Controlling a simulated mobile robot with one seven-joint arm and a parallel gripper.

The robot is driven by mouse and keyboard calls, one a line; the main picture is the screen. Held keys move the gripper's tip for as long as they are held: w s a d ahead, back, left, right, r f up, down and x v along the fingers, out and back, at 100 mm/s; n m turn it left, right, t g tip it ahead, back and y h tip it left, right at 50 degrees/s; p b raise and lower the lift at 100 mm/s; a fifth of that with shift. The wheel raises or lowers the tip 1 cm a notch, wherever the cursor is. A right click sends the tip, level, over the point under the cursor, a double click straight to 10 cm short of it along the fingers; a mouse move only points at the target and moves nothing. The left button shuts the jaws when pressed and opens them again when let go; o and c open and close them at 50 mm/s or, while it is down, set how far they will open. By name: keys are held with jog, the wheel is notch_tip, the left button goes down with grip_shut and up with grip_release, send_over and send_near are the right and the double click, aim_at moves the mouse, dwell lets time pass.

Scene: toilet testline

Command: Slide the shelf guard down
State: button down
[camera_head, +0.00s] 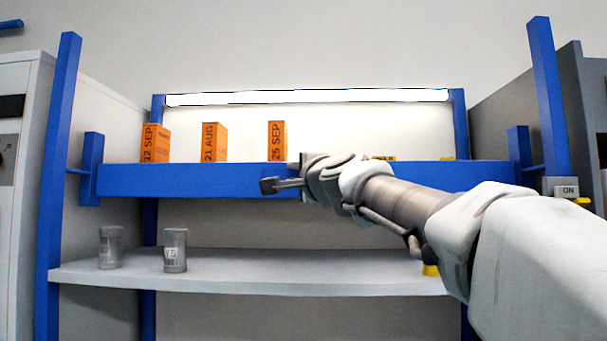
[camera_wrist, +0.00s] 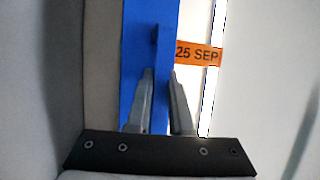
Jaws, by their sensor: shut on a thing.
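The shelf guard (camera_head: 195,181) is a wide blue bar across the front of the upper shelf, level, between two blue side brackets. My gripper (camera_head: 283,184) is at the middle of the guard, reaching in from the right. In the wrist view the guard (camera_wrist: 140,45) runs up the picture, and the fingers of my gripper (camera_wrist: 160,78) are shut on its edge, one on each side. My arm hides part of the guard's right half. The guard hides the bottoms of the orange boxes behind it.
Orange dated boxes (camera_head: 214,142) stand behind the guard. Two grey canisters (camera_head: 175,250) stand on the left of the lower white shelf (camera_head: 250,286). Blue uprights (camera_head: 60,170) frame both sides, with an ON switch box (camera_head: 562,187) at the right. The space below the guard looks open.

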jog(key=c, duration=1.1)
grip_release()
jog(key=b+v, duration=0.3)
jog(key=v, duration=1.4)
jog(key=shift+s+d+b, duration=0.1)
jog(key=shift+s+b, duration=0.15)
jog(key=shift+b, duration=0.15)
jog(key=shift+f, duration=0.1)
jog(key=s+d+f+n+g+h, duration=0.1)
jog(key=s+f+n+g, duration=0.15)
jog(key=f, duration=0.65)
jog(key=s+d+f+n+g+h, duration=0.1)
jog(key=f+n+g, duration=0.15)
jog(key=f, duration=0.65)
jog(key=s+d+f+n+g+h, duration=0.1)
jog(key=s+f+n+g, duration=0.15)
jog(key=f, duration=0.75)
jog(key=s+d+f+n+g+h, duration=0.1)
jog(key=s+d+f, duration=0.1)
jog(key=f, duration=0.4)
jog(key=s+d+f+n+g+h, duration=0.1)
jog(key=s+d+f+n+g, duration=0.1)
jog(key=s+f, duration=0.3)
jog(key=s+d+f+n+g+h, duration=0.2)
jog(key=s+d+f, duration=0.2)
jog(key=f, duration=0.3)
jog(key=shift+s+n+g, duration=0.15)
jog(key=shift+n+g, duration=0.1)
